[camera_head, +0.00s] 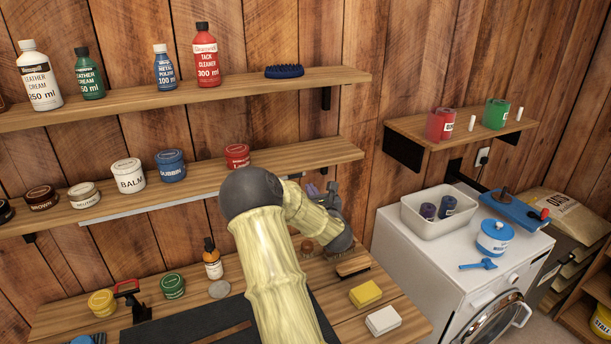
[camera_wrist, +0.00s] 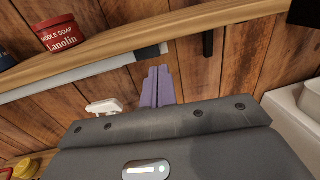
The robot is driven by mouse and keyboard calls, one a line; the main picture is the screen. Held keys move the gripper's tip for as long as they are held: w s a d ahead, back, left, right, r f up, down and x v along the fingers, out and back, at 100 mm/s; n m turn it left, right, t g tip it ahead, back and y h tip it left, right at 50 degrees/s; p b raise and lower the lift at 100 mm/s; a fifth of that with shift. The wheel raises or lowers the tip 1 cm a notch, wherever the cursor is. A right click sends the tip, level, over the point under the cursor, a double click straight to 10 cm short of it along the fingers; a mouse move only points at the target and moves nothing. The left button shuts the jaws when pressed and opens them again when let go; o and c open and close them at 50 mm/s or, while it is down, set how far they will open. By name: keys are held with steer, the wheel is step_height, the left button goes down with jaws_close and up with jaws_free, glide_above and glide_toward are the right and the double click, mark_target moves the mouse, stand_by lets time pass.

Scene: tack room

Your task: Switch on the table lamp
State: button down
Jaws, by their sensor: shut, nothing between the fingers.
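No table lamp with a base and shade shows in either view. A long pale strip (camera_head: 150,208), which looks like a light bar, runs under the lower shelf; I cannot tell if it is lit. In the wrist view the strip (camera_wrist: 100,70) ends near a grey and dark piece (camera_wrist: 150,52). My gripper (camera_wrist: 157,72) has its purple fingers shut and empty, pointing at the plank wall just below that end; I cannot tell whether they touch anything. In the head view my gripper (camera_head: 313,188) is partly hidden behind my arm.
The lower shelf (camera_head: 330,153) carries tins, including a red one (camera_head: 237,155). A white washing machine (camera_head: 410,262) stands to the right. A small white fitting (camera_wrist: 103,107) is left of my fingers.

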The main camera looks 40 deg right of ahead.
mark_target(302, 173)
steer(key=p+x, duration=0.2)
steer(key=x, duration=0.3)
steer(key=shift+r+p, duration=0.15)
steer(key=shift+p, duration=0.25)
steer(key=shift+w+d, duration=0.25)
steer(key=shift+w, duration=0.25)
